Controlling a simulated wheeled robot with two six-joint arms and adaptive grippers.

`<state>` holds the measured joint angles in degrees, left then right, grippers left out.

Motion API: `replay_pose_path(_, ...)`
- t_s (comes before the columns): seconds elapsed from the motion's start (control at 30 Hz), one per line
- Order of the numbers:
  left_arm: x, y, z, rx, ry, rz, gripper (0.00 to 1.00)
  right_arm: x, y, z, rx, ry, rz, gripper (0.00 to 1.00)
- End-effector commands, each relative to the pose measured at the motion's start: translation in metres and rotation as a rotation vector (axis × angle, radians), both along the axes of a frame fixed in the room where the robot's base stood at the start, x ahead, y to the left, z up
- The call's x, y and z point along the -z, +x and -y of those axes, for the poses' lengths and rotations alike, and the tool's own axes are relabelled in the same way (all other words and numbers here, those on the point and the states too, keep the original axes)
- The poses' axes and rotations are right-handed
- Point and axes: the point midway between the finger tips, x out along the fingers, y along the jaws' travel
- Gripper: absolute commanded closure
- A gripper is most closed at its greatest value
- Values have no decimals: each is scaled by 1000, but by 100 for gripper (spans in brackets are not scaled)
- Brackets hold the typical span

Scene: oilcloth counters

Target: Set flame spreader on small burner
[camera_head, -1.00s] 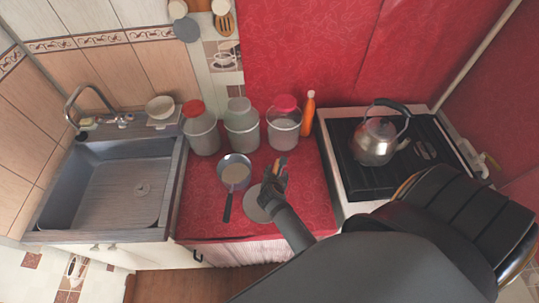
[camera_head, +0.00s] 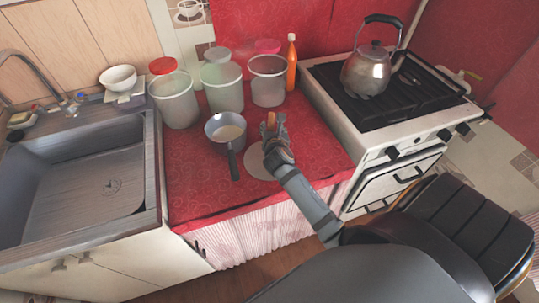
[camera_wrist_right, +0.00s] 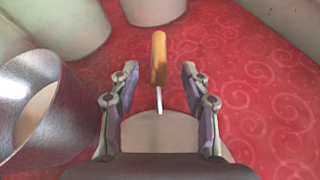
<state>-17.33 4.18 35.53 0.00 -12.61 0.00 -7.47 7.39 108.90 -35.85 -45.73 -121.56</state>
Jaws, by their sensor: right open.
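The flame spreader is a flat grey disc (camera_head: 258,165) with a wooden handle on a thin metal stem, lying on the red counter. In the right wrist view its handle (camera_wrist_right: 158,58) points away from me, and the disc (camera_wrist_right: 165,130) is partly hidden by my gripper. My right gripper (camera_head: 273,130) is open above the spreader. In the wrist view its fingers (camera_wrist_right: 160,78) stand either side of the handle's near end and stem, apart from both. The stove (camera_head: 385,95) is to the right with a black grate; I cannot make out the small burner. My left gripper is not in view.
A steel kettle (camera_head: 367,70) stands on the stove's grate. A saucepan (camera_head: 225,130) sits left of the gripper. Several lidded jars (camera_head: 222,90) and an orange bottle (camera_head: 291,65) line the back. The sink (camera_head: 80,180) is at left.

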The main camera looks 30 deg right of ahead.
Motion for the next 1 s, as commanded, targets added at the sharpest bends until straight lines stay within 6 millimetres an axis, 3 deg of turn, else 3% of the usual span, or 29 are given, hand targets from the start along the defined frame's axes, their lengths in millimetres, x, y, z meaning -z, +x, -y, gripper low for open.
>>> replay_pose_path(0.27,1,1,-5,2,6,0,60,7,14,8,1,2,1,53)
replay_pose_path(0.53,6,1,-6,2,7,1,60,24,48,26,1,0,0,53)
replay_pose_path(0.8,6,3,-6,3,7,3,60,26,53,29,1,2,0,53)
replay_pose_path(1.0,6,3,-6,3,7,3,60,26,53,29,1,2,0,78)
